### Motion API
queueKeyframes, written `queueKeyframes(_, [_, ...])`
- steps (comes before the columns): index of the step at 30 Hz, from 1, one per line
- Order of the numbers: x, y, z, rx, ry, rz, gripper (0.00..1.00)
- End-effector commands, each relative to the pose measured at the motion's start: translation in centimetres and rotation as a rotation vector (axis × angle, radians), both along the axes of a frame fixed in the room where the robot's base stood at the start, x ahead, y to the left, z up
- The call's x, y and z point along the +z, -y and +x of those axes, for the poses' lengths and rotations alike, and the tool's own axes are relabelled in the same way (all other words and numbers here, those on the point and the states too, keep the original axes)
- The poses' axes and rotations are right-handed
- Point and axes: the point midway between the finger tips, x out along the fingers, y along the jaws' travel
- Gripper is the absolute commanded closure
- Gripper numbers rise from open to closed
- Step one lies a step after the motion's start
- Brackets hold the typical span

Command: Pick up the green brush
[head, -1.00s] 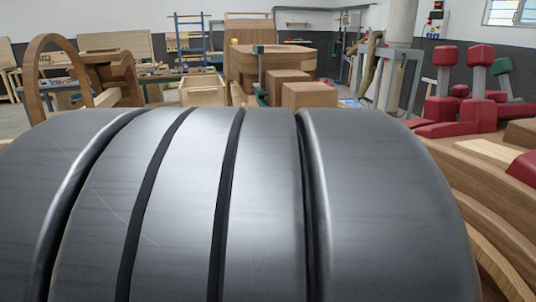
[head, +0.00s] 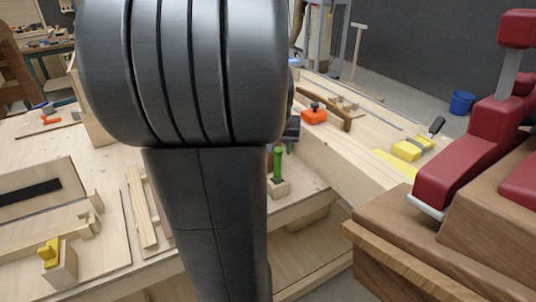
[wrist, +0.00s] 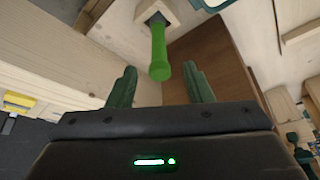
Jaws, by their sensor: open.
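The green brush (head: 277,164) stands upright in a small wooden block (head: 279,188) near the bench's edge in the head view, just right of my arm. In the wrist view the brush (wrist: 159,52) shows as a green handle with a rounded end towards me and a dark part by the wooden block. My gripper (wrist: 160,70) is open in the wrist view. Its two green fingers lie either side of the brush's near end, with gaps on both sides. In the head view my arm hides most of the gripper.
The wooden bench (head: 110,150) carries wooden pieces and a yellow part (head: 49,252) at left. An orange tool (head: 314,116) and a yellow tool (head: 411,149) lie at right. A red-padded wooden form (head: 455,165) stands at front right. A blue bucket (head: 461,102) is on the floor.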

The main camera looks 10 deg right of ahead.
Motion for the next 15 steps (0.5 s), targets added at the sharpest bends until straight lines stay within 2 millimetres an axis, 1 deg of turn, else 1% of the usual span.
queueKeyframes(1, [-1.1, 0.1, 0.3, 0.0, -0.005, 0.0, 0.54])
queueKeyframes(4, [-2.4, 0.3, 0.9, 0.0, -0.003, 0.001, 0.54])
queueKeyframes(6, [-3.0, 0.3, 1.2, 0.0, -0.003, 0.001, 0.54])
queueKeyframes(12, [-3.9, 0.5, 1.6, 0.0, -0.001, 0.0, 0.54])
queueKeyframes(15, [-4.8, 0.7, 2.1, 0.0, -0.004, 0.0, 0.54])
